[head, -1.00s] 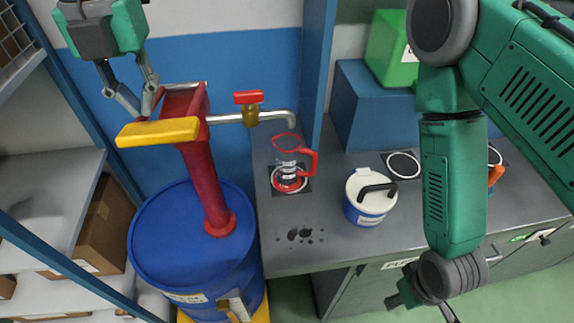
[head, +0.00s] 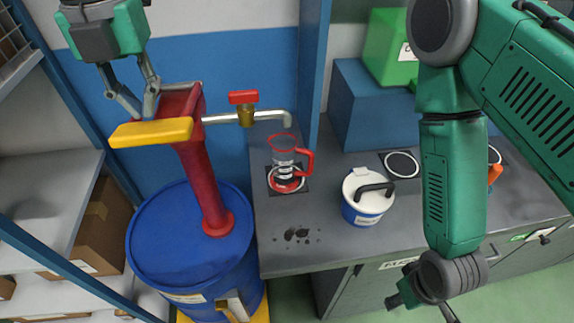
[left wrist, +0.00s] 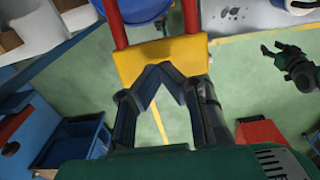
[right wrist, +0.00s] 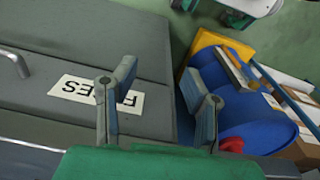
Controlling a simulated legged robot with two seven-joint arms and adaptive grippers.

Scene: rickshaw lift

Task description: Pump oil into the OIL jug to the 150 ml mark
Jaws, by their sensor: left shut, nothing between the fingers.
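The OIL jug (head: 283,163), clear with a red rim and red handle, stands upright on a ringed mark on the grey bench, below the pump spout (head: 289,121). Its lower part looks dark; the level and scale are too small to read. The red pump (head: 203,165) rises from a blue drum (head: 160,240). Its yellow handle bar (head: 150,132) shows in the left wrist view (left wrist: 150,60) too. My left gripper (head: 152,116) is shut and empty, its fingertips at the bar; contact is unclear. My right gripper (right wrist: 155,90) is open and empty, low in front of the bench.
A red-handled valve (head: 244,98) sits on the spout pipe. A white-lidded blue tub (head: 366,197) stands right of the jug. Dark spots (head: 296,234) mark the bench front. A green container (head: 392,50) rests on a blue block behind. Shelves (head: 45,190) stand at the left.

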